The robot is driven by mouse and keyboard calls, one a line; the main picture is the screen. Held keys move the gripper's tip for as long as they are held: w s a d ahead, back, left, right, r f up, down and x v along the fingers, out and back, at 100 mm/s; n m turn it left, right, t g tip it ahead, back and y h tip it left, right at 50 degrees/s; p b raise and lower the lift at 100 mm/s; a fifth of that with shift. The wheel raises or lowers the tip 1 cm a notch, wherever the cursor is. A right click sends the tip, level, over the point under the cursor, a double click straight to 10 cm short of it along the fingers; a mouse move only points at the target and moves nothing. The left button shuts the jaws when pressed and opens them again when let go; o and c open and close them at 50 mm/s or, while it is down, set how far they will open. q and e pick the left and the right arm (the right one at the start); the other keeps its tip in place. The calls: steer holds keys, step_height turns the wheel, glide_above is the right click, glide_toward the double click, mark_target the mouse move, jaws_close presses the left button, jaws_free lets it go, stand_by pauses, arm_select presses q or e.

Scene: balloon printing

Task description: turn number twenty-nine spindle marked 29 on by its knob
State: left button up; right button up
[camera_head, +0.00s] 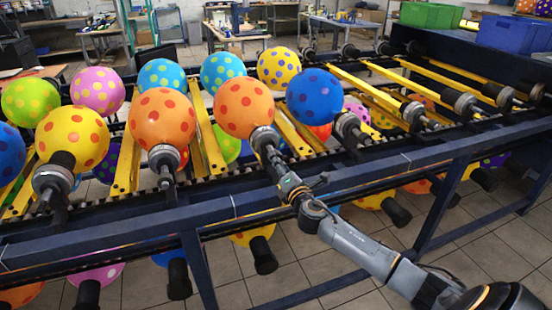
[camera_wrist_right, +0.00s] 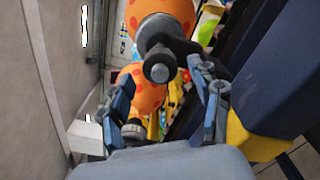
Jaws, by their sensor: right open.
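An orange balloon with red dots (camera_head: 244,107) sits on a dark spindle in the near row of the rack. My right gripper (camera_head: 264,146) is at the near end of that spindle. In the right wrist view, a dark round knob end (camera_wrist_right: 160,72) shows between the two spread fingers of my right gripper (camera_wrist_right: 162,75). The gripper is open, and I see gaps between the fingers and the knob. A balloon (camera_wrist_right: 165,12) shows behind the knob. No number 29 is readable on any spindle. My left gripper is not in view.
Neighbouring spindles carry another orange balloon (camera_head: 162,118) on the left and a blue balloon (camera_head: 315,96) on the right. A dark blue rack rail (camera_head: 235,205) runs along the front. Balloons hang below it. Green (camera_head: 430,15) and blue (camera_head: 512,34) crates stand at the back right.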

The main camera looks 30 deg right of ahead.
mark_target(267, 144)
steer(key=shift+x, duration=1.95)
steer(key=c, duration=1.2)
